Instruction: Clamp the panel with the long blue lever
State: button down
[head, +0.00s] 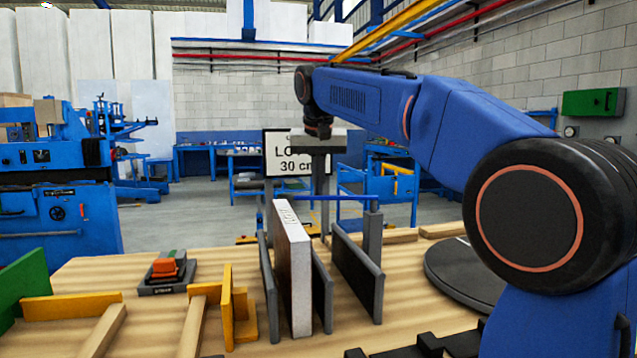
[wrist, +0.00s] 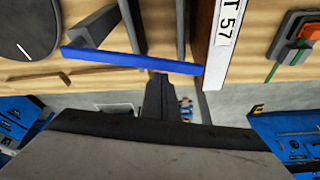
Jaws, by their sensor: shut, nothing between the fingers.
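My gripper (head: 323,235) points down on the lever's far side, shut and empty. Its fingertips (wrist: 160,77) appear beside the lever; contact is unclear.
A dark round disc (head: 462,270) lies right of the plates. An orange-and-grey block (head: 168,272) stands to the left, with yellow and green fixtures (head: 70,305) nearer. A sign (head: 283,150) stands behind the table.

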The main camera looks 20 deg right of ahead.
jog(key=shift+s, duration=0.15)
jog(key=shift+s+a, duration=0.2)
jog(key=shift+s, duration=0.3)
jog(key=s, duration=0.1)
jog(key=s+n, duration=0.1)
jog(key=s, duration=0.1)
jog(key=shift+a+f, duration=0.1)
jog(key=shift+a, duration=0.2)
jog(key=shift+w, duration=0.1)
